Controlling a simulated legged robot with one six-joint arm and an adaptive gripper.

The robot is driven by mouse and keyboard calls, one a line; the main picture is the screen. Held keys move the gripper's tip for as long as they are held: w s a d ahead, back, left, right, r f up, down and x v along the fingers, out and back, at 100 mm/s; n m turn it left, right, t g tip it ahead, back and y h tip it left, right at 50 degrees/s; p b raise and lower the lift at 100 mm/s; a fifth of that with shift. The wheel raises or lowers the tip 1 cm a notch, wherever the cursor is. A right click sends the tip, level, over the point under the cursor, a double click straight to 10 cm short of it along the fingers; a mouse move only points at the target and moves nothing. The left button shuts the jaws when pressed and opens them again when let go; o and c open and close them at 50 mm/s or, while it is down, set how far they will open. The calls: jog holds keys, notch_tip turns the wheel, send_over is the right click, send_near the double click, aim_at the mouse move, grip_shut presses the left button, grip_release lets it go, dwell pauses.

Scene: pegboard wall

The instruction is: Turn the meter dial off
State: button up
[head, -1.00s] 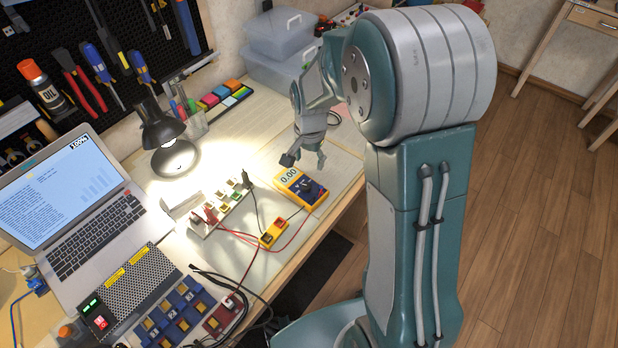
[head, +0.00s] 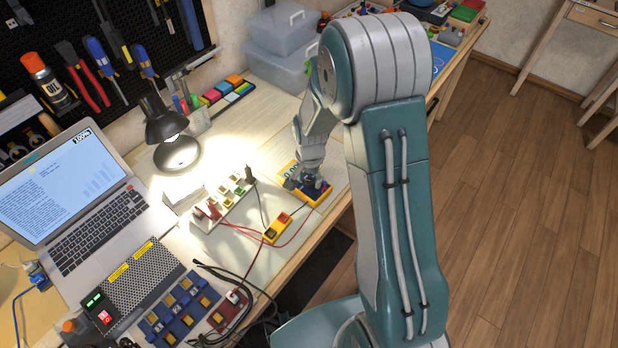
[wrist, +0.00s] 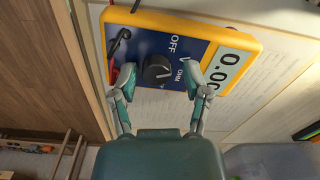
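The yellow meter (head: 316,197) lies on the bench, partly hidden by my gripper (head: 308,185) in the head view. In the wrist view the meter (wrist: 232,37) shows a blue face, an "OFF" label, an "OHM" label and a lit display (wrist: 230,68) whose visible digits read 0.0. The black dial (wrist: 157,70) is in the middle of the face, with its pale mark pointing away from "OFF". My gripper (wrist: 160,82) is open, its fingertips on either side of the dial with gaps visible. I cannot tell whether either fingertip touches the meter's face.
Black and red leads run from the meter to a small yellow box (head: 277,228) and a white strip (head: 222,203) at its left. A desk lamp (head: 172,135) and a laptop (head: 75,200) stand further left. Clear plastic boxes (head: 282,50) are behind.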

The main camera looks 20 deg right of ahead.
grip_shut()
jog(key=shift+d, duration=0.25)
jog(key=shift+n, duration=0.4)
jog(key=n, duration=0.3)
jog(key=shift+n, duration=0.3)
jog(key=shift+a+n, duration=0.1)
jog(key=shift+n, duration=2.1)
